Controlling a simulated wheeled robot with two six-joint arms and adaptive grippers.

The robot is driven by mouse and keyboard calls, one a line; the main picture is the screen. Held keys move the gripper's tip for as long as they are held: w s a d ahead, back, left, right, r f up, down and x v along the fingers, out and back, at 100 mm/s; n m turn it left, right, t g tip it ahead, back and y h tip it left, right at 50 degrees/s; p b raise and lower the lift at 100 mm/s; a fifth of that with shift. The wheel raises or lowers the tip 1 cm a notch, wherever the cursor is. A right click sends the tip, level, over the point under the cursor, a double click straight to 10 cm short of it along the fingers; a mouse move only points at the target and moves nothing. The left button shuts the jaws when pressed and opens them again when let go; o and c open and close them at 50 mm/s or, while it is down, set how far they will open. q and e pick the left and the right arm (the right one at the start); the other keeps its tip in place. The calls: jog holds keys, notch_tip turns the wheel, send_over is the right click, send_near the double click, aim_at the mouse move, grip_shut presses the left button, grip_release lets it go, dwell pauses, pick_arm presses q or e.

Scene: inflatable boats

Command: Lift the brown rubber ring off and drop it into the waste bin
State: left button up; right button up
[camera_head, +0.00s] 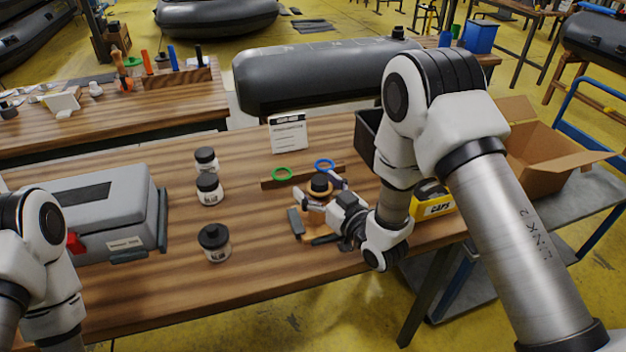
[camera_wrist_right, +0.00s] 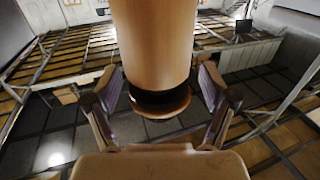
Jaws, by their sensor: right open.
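The brown ring (camera_head: 321,193) sits around a black-topped piece on the wooden table (camera_head: 262,225), just right of the middle. My right gripper (camera_head: 318,186) is open, with one finger on each side of this piece. In the right wrist view a broad tan cylinder (camera_wrist_right: 153,45) stands between the open fingers, with a black band and a brown rounded edge (camera_wrist_right: 160,109) at its near end. Contact with the fingers cannot be told. A dark open container (camera_head: 368,138), partly hidden by my right arm, stands behind; whether it is the waste bin is unclear. My left gripper is out of view.
A green ring (camera_head: 282,174) and a blue ring (camera_head: 325,165) are at a wooden strip behind the gripper. A white card (camera_head: 288,133) stands farther back. Several black-lidded jars (camera_head: 214,243) and a grey case (camera_head: 95,212) are left. A yellow caps box (camera_head: 434,204) is right.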

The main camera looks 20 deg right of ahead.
jog(key=shift+s+d+r, duration=0.1)
jog(key=shift+s+r, duration=0.1)
jog(key=shift+s, duration=0.1)
jog(key=shift+c, duration=1.4)
jog(key=shift+s, duration=0.1)
jog(key=shift+c, duration=1.3)
jog(key=shift+d, duration=0.1)
jog(key=shift+c, duration=1.4)
jog(key=shift+w+f, duration=0.15)
jog(key=shift+w, duration=0.1)
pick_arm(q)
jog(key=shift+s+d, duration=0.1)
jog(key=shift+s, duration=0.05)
